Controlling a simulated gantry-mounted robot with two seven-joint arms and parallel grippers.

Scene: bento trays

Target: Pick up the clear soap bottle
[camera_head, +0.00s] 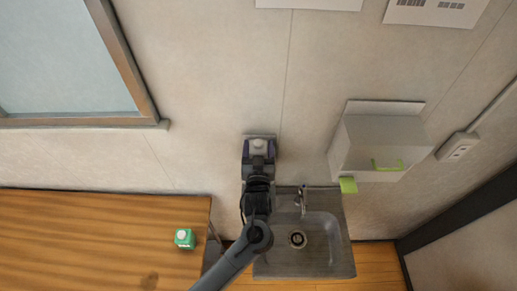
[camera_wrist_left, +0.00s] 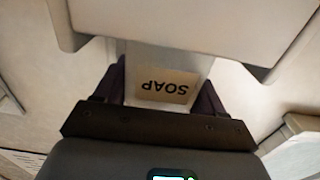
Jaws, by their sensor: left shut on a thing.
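The soap bottle (camera_wrist_left: 165,88) is pale and see-through, with a beige label reading SOAP that appears upside down in the left wrist view. My left gripper (camera_wrist_left: 162,95) is shut on it, with one dark finger on each side of the bottle. In the head view, my left gripper (camera_head: 259,152) is near the wall, above the back left corner of the sink. The pale top of the bottle (camera_head: 258,144) shows between the fingers there. The rest of the bottle is hidden by the gripper and arm. My right gripper is in neither view.
A steel sink (camera_head: 335,262) with a faucet (camera_head: 302,200) stands below. A white wall box (camera_head: 372,138) with a green handle is to the right. A wooden table (camera_head: 90,235) with a small green object (camera_head: 184,239) is at left.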

